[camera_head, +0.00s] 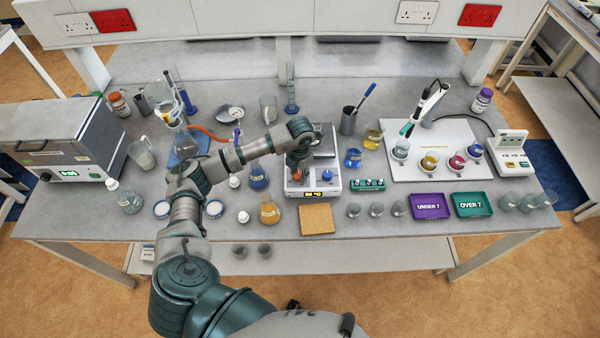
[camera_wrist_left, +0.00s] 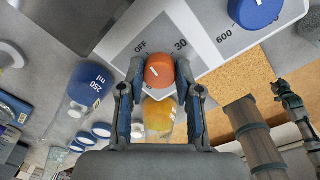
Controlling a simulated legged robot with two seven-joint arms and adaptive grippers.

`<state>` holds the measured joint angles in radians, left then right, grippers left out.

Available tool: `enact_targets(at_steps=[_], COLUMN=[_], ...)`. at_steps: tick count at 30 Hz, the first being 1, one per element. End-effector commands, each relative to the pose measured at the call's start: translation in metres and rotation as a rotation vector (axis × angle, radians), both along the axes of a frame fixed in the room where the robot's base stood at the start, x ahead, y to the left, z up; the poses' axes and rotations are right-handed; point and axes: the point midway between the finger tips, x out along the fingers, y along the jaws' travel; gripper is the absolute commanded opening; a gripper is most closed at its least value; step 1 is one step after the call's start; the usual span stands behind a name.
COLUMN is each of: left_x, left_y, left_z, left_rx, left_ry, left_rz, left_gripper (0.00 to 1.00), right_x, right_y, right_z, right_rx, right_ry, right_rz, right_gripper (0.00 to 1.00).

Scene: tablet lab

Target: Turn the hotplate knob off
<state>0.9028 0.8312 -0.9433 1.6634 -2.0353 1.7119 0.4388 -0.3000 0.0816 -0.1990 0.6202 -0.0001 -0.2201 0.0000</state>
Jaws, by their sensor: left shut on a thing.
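The white hotplate (camera_head: 330,181) stands near the middle of the bench, with a small display on its front. Its orange knob (camera_wrist_left: 159,70) has a short white mark and sits by the printed words OFF and 30 in the left wrist view. My left gripper (camera_head: 297,165) reaches down over the hotplate's front left. In the wrist view its two fingers are closed on the sides of the orange knob. A blue knob (camera_wrist_left: 256,10) is farther right on the panel. My right gripper does not show.
An orange-liquid flask (camera_head: 269,212) and a blue-liquid flask (camera_head: 258,178) stand close left of the hotplate. A cork mat (camera_head: 317,218) lies in front. A green rack (camera_head: 368,185) and small beakers (camera_head: 376,210) are at the right.

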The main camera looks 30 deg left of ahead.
Motion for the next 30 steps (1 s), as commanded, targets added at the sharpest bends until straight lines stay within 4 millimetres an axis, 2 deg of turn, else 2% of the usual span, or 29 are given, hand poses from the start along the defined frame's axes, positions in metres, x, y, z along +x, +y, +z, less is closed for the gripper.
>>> enact_targets(at_steps=[1,12,28,29,30], left_x=[-0.0044,-0.0045,-0.0041,-0.0041,-0.0040], left_y=[0.0011,-0.0004,-0.0011,-0.0011,-0.0011], left_z=[-0.0055,-0.0052,-0.0050,-0.0050,-0.0049], left_rx=[0.006,0.006,0.005,0.005,0.005], left_ry=[0.018,0.018,0.017,0.017,0.016], left_rz=[0.030,0.176,0.197,0.197,0.197], left_gripper=[0.00,0.00,0.00,0.39,0.49], right_x=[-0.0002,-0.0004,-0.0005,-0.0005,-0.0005], right_y=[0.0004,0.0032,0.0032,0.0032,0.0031], right_z=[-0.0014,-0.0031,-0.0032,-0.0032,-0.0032], right_rx=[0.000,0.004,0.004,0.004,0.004], right_ry=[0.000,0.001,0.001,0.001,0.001], right_rz=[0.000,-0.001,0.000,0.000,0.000], right_gripper=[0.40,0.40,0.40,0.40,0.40])
